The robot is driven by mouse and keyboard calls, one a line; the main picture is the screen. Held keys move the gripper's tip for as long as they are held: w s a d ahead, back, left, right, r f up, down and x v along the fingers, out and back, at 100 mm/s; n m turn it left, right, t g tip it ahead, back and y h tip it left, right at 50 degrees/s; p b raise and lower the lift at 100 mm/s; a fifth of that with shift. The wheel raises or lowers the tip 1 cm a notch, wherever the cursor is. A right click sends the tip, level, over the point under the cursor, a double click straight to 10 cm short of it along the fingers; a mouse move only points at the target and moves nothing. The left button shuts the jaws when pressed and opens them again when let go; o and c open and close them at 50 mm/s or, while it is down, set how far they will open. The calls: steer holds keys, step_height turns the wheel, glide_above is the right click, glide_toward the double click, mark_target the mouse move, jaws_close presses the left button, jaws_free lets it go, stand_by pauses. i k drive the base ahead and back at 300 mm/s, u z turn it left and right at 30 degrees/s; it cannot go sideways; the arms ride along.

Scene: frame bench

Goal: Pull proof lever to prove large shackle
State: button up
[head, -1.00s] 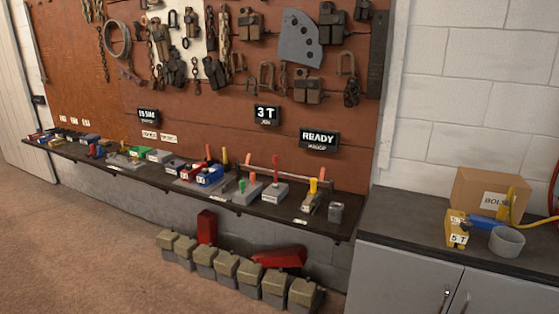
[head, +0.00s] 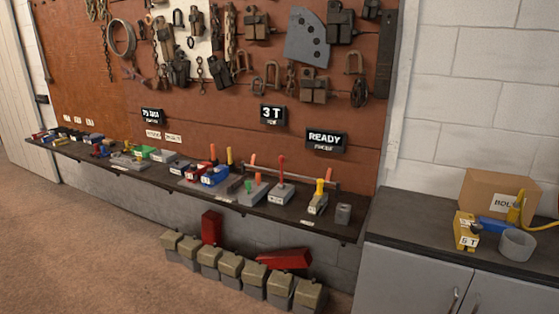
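Several small grey and coloured blocks with upright levers stand on a long dark shelf (head: 352,221) below the rust-red board. A red lever (head: 281,168) rises from a grey block (head: 281,195), and a yellow lever (head: 319,187) stands to its right. Green and orange levers are further left. I cannot tell which is the proof lever. U-shaped shackles hang on the board, including one at the right (head: 354,62) and one in the middle (head: 272,70); which is the large one is unclear. My gripper is not in view.
Black signs read "3 T" (head: 273,115) and "READY" (head: 326,140); a left sign (head: 152,115) is blurred. Weight blocks (head: 229,266) and red pieces (head: 284,259) lie below the shelf. A grey cabinet (head: 410,270) with a carton (head: 485,190) stands right. The brown floor (head: 80,240) is clear at left.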

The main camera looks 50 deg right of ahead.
mark_target(281, 159)
steer(key=z, duration=0.05)
steer(key=i, duration=1)
